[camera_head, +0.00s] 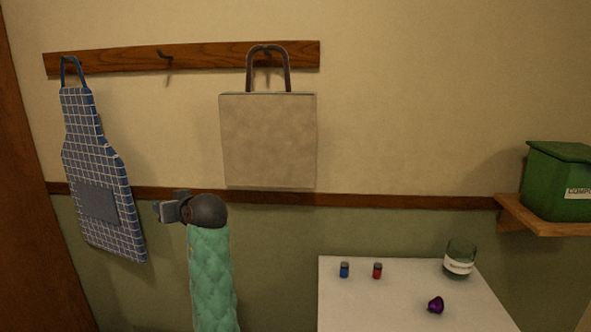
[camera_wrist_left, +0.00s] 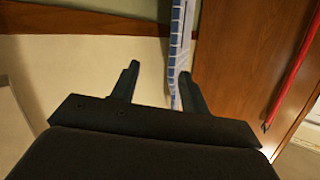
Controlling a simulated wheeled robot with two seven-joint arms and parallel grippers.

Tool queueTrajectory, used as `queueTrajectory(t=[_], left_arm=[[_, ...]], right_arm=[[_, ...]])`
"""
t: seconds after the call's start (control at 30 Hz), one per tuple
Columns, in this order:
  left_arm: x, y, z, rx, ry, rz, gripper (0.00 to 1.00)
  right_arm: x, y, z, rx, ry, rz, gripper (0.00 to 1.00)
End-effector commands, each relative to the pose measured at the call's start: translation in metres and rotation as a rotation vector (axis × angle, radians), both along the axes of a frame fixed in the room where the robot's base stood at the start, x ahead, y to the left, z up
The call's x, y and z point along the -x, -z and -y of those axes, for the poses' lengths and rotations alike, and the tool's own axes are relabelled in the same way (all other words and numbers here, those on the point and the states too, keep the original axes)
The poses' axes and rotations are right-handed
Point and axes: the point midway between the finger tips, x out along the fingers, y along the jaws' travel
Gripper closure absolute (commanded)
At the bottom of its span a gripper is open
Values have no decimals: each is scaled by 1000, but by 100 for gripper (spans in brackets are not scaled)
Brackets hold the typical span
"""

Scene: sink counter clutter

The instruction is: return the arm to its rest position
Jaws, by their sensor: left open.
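My left arm, in a green quilted sleeve, rises from the bottom in the head view. Its gripper (camera_head: 168,208) points left, in front of the wall between the apron and the tote bag. In the left wrist view the gripper (camera_wrist_left: 160,70) has its two fingers apart with nothing between them that it holds. A strip of the blue checked apron (camera_wrist_left: 178,45) shows beyond the fingers. My right gripper is in neither view.
The apron (camera_head: 90,160) and a beige tote bag (camera_head: 268,140) hang from a wooden hook rail (camera_head: 210,56). A white counter (camera_head: 385,305) at lower right holds a blue can (camera_head: 344,270), a red can (camera_head: 377,271), a purple object (camera_head: 435,305) and a glass (camera_head: 460,258). A green bin (camera_head: 555,182) stands on a shelf.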

Motion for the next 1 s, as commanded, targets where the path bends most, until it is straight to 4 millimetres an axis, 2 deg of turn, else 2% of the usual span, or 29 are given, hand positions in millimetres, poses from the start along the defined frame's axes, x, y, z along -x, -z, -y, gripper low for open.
queueTrajectory(t=[0.17, 0.37, 0.5, 0.7, 1.0], left_arm=[[14, 28, 41, 119, 234, -67, 55], [54, 91, 94, 218, 505, -200, 55], [89, 133, 123, 271, 641, -289, 55], [146, 187, 155, 343, 782, -405, 55], [239, 257, 182, 429, 898, -567, 55]], right_arm=[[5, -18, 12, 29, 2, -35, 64], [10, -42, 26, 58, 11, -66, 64], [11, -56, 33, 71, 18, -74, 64], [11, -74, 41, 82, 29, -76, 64], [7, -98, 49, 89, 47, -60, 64]])
